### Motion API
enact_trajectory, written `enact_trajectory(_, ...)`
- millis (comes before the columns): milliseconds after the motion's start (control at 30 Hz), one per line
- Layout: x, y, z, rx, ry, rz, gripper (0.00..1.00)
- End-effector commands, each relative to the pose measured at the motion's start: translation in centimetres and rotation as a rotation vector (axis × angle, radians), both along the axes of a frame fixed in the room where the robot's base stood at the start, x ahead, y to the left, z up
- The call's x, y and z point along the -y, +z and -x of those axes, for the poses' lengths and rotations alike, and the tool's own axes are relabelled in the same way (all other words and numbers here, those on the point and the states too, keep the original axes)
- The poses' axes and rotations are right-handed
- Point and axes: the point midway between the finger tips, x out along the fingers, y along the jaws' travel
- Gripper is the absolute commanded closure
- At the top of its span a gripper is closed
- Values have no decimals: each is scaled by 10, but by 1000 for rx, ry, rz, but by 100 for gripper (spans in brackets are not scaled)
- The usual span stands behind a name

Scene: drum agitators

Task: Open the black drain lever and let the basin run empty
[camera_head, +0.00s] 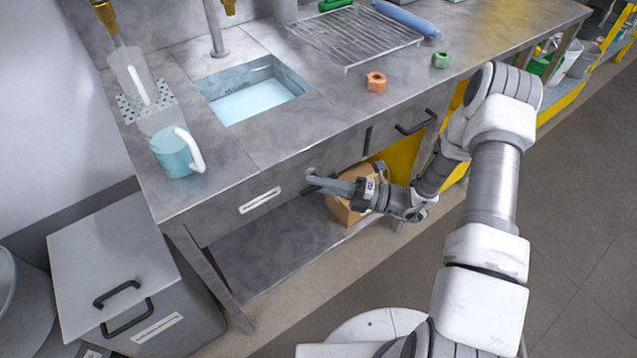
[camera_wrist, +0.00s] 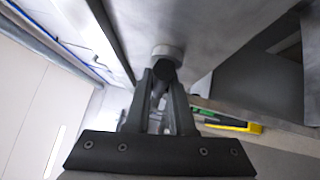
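The basin (camera_head: 287,72) is sunk in the steel counter at upper left of the head view and holds pale blue water (camera_head: 250,101). The black drain lever (camera_head: 311,185) is on the counter's front face, below the basin and mostly hidden by my gripper. In the wrist view the dark lever (camera_wrist: 164,72) projects from a round grey boss (camera_wrist: 166,53). My gripper (camera_head: 325,185) reaches it from the right. In the wrist view the fingertips (camera_wrist: 163,78) lie close on both sides of the lever and look closed on it.
A cup of blue liquid (camera_head: 174,155) and a clear container (camera_head: 130,72) stand left of the basin. An orange nut (camera_head: 376,81), a green nut (camera_head: 440,60) and a wire rack (camera_head: 350,37) are to the right. A cardboard box (camera_head: 345,211) is under the counter; a grey bin (camera_head: 120,270) stands at lower left.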

Motion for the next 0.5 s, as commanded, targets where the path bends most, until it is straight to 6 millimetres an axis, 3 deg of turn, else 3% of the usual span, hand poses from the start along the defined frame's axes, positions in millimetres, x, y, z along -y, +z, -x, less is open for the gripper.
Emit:
enact_trajectory(33,0,0,0,0,0,0,89)
enact_trajectory(100,0,0,0,0,0,0,100)
enact_trajectory(500,0,1,0,9,0,12,100)
